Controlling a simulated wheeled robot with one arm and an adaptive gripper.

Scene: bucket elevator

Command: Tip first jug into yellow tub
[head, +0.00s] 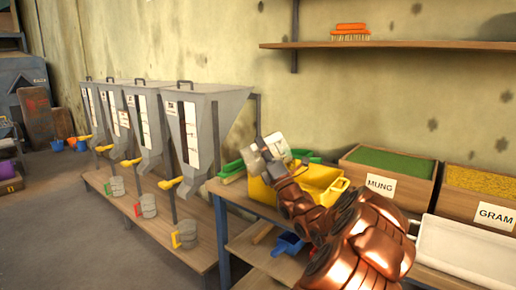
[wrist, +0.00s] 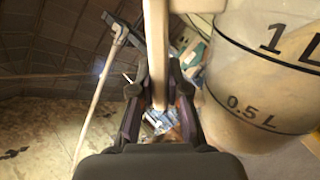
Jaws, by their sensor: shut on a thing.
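My gripper (wrist: 160,92) is shut on the pale upright handle (wrist: 157,45) of a translucent jug. The jug (wrist: 255,95) fills the right of the wrist view, with 1 L and 0.5 L marks. In the head view the whitish jug (head: 279,148) is held tilted at the end of my copper-coloured arm. It is over or just in front of the left part of the yellow tub (head: 322,181); I cannot tell exactly which. The tub stands on the wooden bench, partly hidden by my arm. What is inside the jug and tub is hidden.
Wooden bins marked MUNG (head: 385,187) and GRAM (head: 490,213) stand right of the tub. A white tray (head: 465,245) is in front of them. Several grey hoppers (head: 195,125) with metal cups below line the left. A blue scoop (head: 288,244) lies on the lower shelf.

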